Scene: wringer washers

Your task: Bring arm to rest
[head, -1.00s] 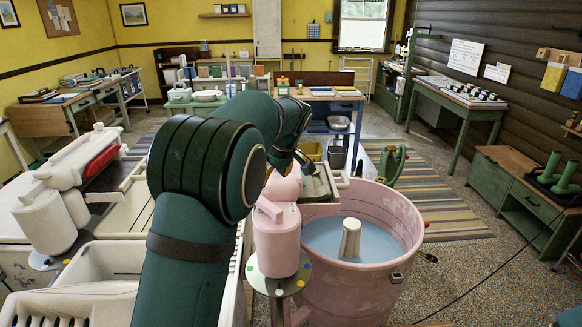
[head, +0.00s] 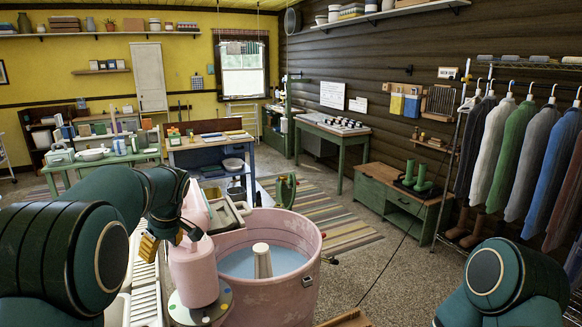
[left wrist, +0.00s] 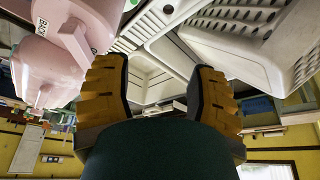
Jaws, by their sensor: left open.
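My left arm enters from the left in the head view and bends over the washers. Its gripper (head: 162,243), with yellow fingers, hangs just left of the pink wringer head (head: 197,270) in that view. In the left wrist view the left gripper (left wrist: 157,75) is open, with nothing between its fingers. The pink wringer parts (left wrist: 58,65) show left of the fingers there. My right arm shows only as a dark green link at the lower right of the head view; its gripper is out of frame.
A pink tub (head: 262,300) holds bluish water and a cream agitator (head: 262,262). White tubs (left wrist: 250,50) lie close to the left gripper. A green bench (head: 395,195) and a clothes rack (head: 443,190) stand at the right. Open floor lies right of the pink tub.

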